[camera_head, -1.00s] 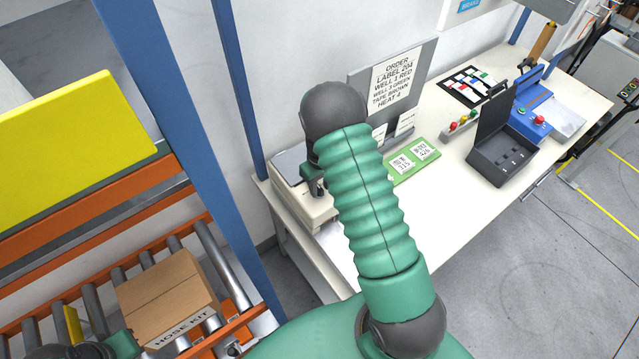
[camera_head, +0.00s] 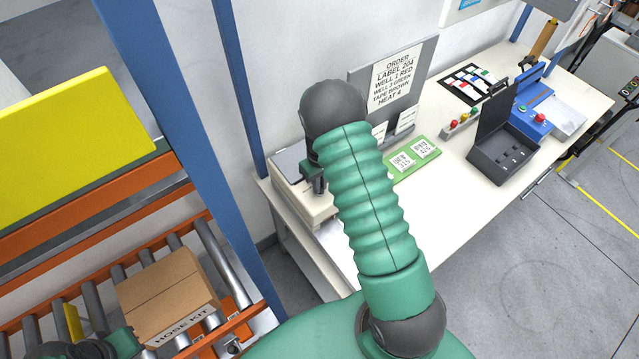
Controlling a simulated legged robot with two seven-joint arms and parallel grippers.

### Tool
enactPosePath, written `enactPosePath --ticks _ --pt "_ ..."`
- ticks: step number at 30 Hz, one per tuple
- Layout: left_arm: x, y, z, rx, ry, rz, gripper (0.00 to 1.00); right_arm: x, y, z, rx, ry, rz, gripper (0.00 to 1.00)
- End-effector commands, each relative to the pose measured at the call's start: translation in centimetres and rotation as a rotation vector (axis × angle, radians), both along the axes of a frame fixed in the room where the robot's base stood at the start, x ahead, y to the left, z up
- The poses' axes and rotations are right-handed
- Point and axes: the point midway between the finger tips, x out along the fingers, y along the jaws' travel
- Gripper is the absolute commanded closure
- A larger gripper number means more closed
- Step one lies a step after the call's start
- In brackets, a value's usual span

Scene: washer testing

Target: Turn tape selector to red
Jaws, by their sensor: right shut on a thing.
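A beige machine (camera_head: 303,203) with a grey top stands at the near left end of the bench. The tape selector appears to be on it, but my right arm and gripper hide the knob and its setting. My right gripper (camera_head: 317,186) is shut at the machine's right side, at the selector; the contact is too small and covered to see clearly. The order sign (camera_head: 397,78) behind the bench reads "TAPE BROWN". Part of my left arm shows at the bottom left; its gripper is out of view.
A cardboard box (camera_head: 168,295) sits on the roller conveyor. A blue post (camera_head: 240,90) stands left of the bench.

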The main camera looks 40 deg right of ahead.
Motion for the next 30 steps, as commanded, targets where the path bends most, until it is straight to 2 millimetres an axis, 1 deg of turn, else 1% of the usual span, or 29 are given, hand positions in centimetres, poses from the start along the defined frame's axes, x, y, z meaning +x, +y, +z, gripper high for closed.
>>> enactPosePath --ticks 8,21,30 --pt "0.0 0.0 -0.5 0.000 0.000 0.000 1.00 0.1 -0.2 0.1 -0.004 -0.004 -0.154 1.00" --pt "0.0 0.0 -1.1 0.000 0.000 0.000 1.00 0.2 0.0 0.2 -0.004 -0.005 -0.523 1.00" --pt "0.0 0.0 -1.3 0.000 0.000 0.000 1.00 0.4 0.0 0.3 -0.004 -0.006 -0.697 1.00"
